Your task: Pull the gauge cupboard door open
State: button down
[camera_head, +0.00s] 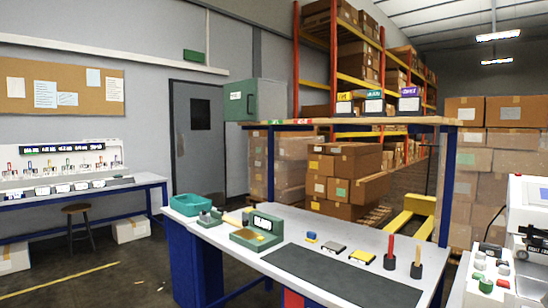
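The gauge cupboard (270,98) is a small green-grey box at upper centre, in front of the grey wall and above the far left end of the workbench shelf. Its door (240,108) is the greener face, turned to the left, with a small white label and a dark upright handle (250,103) near its right edge. The door looks closed, and the inside is hidden. My gripper is not in view.
The workbench (225,238) below holds a teal tray (190,206), a green device (257,234), a dark mat (340,276) and several small tools. A shelf (400,122) spans above it. White equipment (528,205) stands at right. Open floor lies at left.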

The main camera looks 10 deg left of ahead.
aim_at(241, 98)
jog(key=i+j, duration=0.45)
jog(key=i+j+u, duration=0.15)
jog(key=i+j, duration=0.25)
jog(key=j, duration=0.3)
